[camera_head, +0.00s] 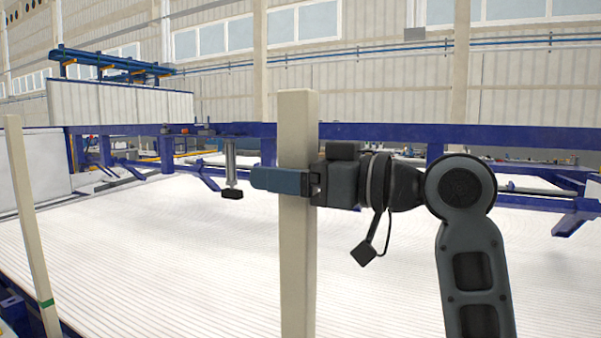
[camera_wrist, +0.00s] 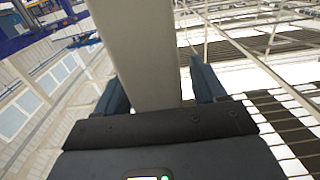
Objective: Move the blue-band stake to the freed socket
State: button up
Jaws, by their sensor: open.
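A tall beige stake (camera_head: 297,250) stands upright in the middle of the head view. No coloured band shows on its visible part, and its lower end is out of the picture. My gripper (camera_head: 268,180) reaches in from the right at the stake's upper part, with a blue finger passing beyond its left side. In the wrist view the stake (camera_wrist: 140,45) runs between the two fingers of my open gripper (camera_wrist: 160,85). I cannot tell whether a finger touches it. No socket is visible.
Another beige stake (camera_head: 28,215) with a green band leans slightly at the far left. A wide white ribbed bed (camera_head: 170,250) lies behind the stakes. A blue beam (camera_head: 400,135) crosses behind my arm. Room is free between the two stakes.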

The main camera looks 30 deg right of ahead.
aim_at(286, 105)
jog(key=shift+c, duration=0.4)
grip_shut()
dwell(0.4)
jog(key=shift+r+p, duration=3.55)
jog(key=shift+r, duration=1)
jog(key=shift+r+p, duration=2.35)
jog(key=shift+r, duration=3.55)
